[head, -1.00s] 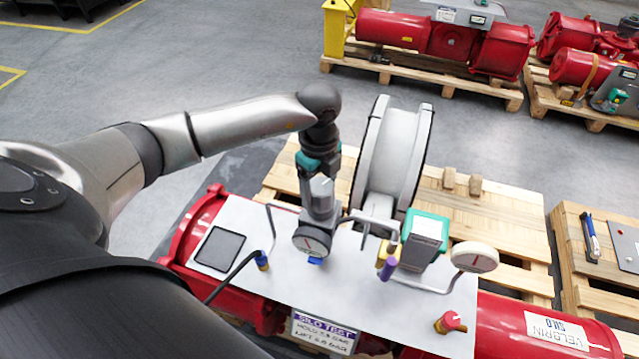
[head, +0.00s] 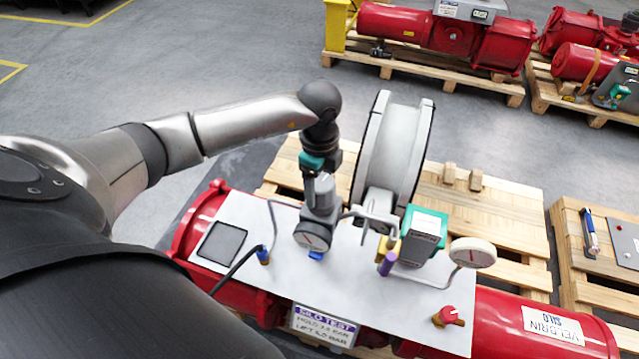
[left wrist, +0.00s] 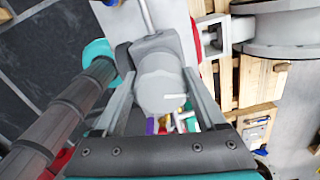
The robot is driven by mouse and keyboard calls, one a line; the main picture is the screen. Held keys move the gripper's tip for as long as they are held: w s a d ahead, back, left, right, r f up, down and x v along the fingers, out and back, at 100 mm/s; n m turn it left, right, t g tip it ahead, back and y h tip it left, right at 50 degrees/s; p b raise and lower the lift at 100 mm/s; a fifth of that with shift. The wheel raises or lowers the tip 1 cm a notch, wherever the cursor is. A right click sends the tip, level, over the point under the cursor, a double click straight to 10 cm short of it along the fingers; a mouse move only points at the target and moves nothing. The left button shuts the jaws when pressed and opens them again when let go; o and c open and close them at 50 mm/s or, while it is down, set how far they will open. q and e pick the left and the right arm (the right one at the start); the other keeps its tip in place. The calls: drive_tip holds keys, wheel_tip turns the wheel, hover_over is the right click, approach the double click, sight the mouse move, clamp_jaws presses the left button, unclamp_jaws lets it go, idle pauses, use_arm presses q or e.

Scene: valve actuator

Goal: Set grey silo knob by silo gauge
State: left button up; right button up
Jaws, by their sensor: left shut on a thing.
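My left gripper (head: 320,205) reaches down over the light grey plate (head: 345,275) of the red actuator. In the left wrist view its two fingers (left wrist: 158,108) close on the sides of a grey round knob (left wrist: 160,80). In the head view the gripper largely hides this knob. A second, pale round gauge (head: 473,252) stands on a bent pipe to the right. I cannot read either dial. A sign (head: 323,325) on the front edge reads "SILO TEST". My right gripper is not in view.
A green-framed box (head: 424,235), a purple-capped part (head: 388,263) and a red knob (head: 447,316) stand on the plate's right side. A large white wheel (head: 392,155) rises behind. A blue-capped fitting (head: 263,255) and dark pad (head: 222,241) lie left.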

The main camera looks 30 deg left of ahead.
sight(319, 182)
use_arm(q)
drive_tip(key=o, duration=1.3)
wheel_tip(319, 182, up, 15)
drive_tip(key=shift+r+b, duration=0.2)
drive_tip(key=shift+b, duration=0.35)
drive_tip(key=shift+f, duration=0.1)
